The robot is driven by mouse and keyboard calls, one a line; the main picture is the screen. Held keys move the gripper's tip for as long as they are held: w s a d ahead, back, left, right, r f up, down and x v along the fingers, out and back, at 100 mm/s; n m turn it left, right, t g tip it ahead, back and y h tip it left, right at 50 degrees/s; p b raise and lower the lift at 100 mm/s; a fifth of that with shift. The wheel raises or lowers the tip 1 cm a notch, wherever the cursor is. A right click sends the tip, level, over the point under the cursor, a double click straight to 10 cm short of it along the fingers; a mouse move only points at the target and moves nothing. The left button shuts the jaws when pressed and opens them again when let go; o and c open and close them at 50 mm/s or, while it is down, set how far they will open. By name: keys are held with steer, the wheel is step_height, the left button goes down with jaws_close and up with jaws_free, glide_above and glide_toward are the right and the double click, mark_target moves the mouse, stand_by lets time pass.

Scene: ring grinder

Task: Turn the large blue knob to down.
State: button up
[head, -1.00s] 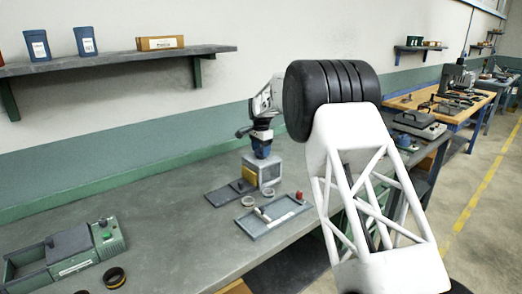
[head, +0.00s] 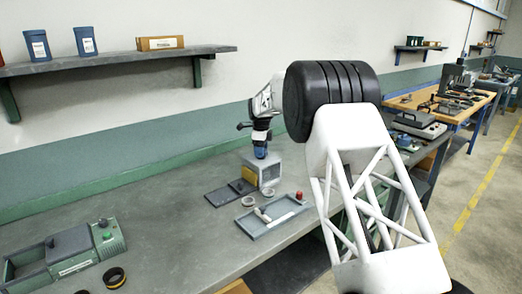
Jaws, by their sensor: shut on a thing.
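The ring grinder (head: 270,173) is a small grey box with a yellow side panel, standing on the grey workbench. The large blue knob (head: 260,152) shows as a small patch of blue on top of it. My gripper (head: 260,146) points straight down from above and is shut on the blue knob. The fingertips are small here and partly merge with the knob. I cannot make out which way the knob points.
A dark plate (head: 222,195) and two rings (head: 248,201) lie in front of the grinder. A shallow grey tray (head: 277,226) with a red-topped piece is nearer. A green-grey machine (head: 75,253) stands at left, with a dark ring (head: 114,277) beside it. The bench between is clear.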

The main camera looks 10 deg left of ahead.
steer(key=shift+m, duration=0.9)
steer(key=shift+r, duration=0.1)
steer(key=o, duration=0.9)
steer(key=shift+r, duration=3.85)
